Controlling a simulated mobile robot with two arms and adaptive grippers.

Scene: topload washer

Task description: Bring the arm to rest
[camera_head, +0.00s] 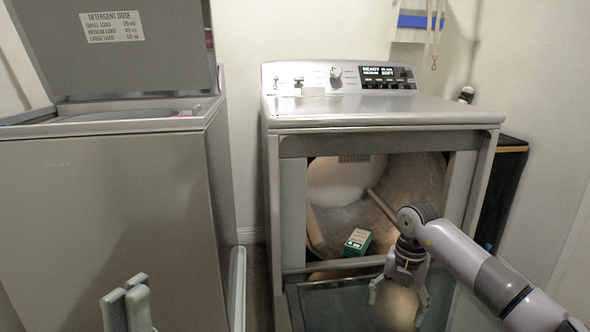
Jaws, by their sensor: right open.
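My right arm (470,262) comes in from the lower right. Its gripper (398,298) hangs pointing down, jaws apart, in front of the front-load machine's opening and over its lowered door (335,306). Nothing shows between its fingers. My left gripper (126,306) shows only its finger ends at the bottom left edge, in front of the top-load washer (100,215). Its fingers look close together, but their gap is unclear and the rest is cut off by the frame.
A green box (357,242) lies at the mouth of the open drum (400,185), left of my right gripper. The front-load machine's top (385,108) is mostly clear. The washer's lid (130,60) stands raised. A dark cabinet (503,185) stands at the right.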

